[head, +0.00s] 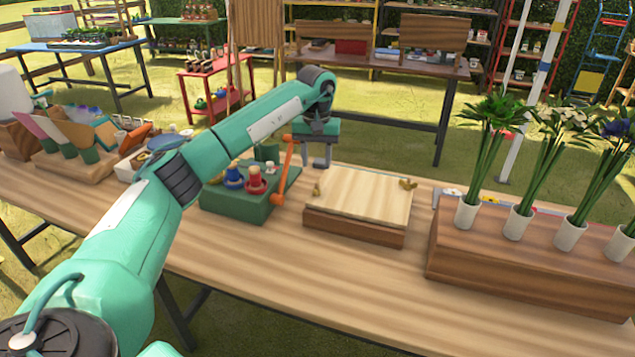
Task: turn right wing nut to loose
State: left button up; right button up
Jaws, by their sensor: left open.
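A flower-press-like wooden board set (362,198) lies on the long wooden table (330,268), with a pale top plate over a darker base. The right wing nut (408,184), small and brass-coloured, sits at the right end of the top plate. A second wing nut (318,187) sits at the left end. My left gripper (316,166) is open and points down, above and behind the left end of the press. It is well to the left of the right wing nut and apart from it. Nothing shows between its fingers. My right gripper is out of view.
A green block (237,205) with blue and red knobs and an orange lever (279,185) stands left of the press. A wooden planter box (520,262) with flowers in white vases stands to the right. The table front is clear.

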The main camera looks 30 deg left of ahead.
aim_at(317, 186)
pick_arm(q)
notch_tip(317, 186, down, 8)
jog(key=shift+w+f, duration=0.1)
jog(key=shift+c, duration=0.2)
grip_shut()
